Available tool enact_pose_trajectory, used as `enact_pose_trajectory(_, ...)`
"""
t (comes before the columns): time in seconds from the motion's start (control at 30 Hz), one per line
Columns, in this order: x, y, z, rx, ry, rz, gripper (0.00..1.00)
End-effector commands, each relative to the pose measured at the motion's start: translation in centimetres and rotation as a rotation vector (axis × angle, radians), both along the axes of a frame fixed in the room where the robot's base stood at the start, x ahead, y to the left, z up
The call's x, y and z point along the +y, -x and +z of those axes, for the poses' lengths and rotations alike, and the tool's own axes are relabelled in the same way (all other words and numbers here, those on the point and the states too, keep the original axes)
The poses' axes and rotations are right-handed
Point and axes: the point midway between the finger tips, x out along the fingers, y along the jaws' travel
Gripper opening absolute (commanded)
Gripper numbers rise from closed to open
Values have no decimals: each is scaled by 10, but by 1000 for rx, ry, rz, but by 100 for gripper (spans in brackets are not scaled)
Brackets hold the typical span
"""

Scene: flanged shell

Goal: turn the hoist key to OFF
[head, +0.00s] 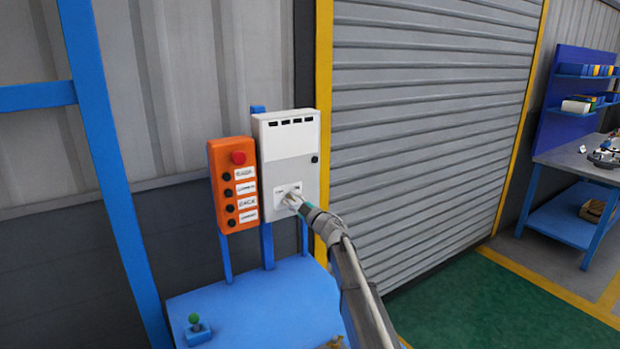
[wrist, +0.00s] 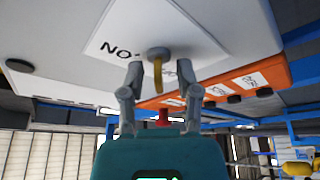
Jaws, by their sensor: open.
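The hoist key (wrist: 157,72) is a yellow tab in a round grey lock on a white label plate (wrist: 115,32). Letters reading "NO" show left of the lock; the right side is partly hidden by a finger. My gripper (wrist: 159,74) is open, with one finger on each side of the key. I cannot tell whether either finger touches it. In the head view, my gripper (head: 290,198) is at the label on the lower front of the light grey control box (head: 292,160), and it hides the key.
An orange button box (head: 235,209) with a red button hangs just left of the control box. A blue bench (head: 250,308) with a green-topped lever (head: 196,328) is below. A grey shutter (head: 425,130) and a blue workbench (head: 590,165) are to the right. Green floor lies between.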

Motion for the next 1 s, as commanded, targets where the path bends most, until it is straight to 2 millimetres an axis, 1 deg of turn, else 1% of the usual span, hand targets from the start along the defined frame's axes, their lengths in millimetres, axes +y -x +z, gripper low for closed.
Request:
enact_pose_trajectory(0.13,-8,0,-10,10,-18,-27,43)
enact_pose_trajectory(0.33,-19,-1,-19,27,-47,-65,43)
enact_pose_trajectory(0.4,-27,-1,-15,40,-56,-100,43)
enact_pose_trajectory(0.57,-46,-1,-17,77,-78,-184,43)
enact_pose_trajectory(0.67,-62,0,-19,113,-96,-258,43)
enact_pose_trajectory(0.77,-85,3,-25,165,-119,-353,43)
enact_pose_trajectory(0.87,-112,9,-33,235,-142,-463,43)
enact_pose_trajectory(1.0,-150,21,-50,347,-169,-611,43)
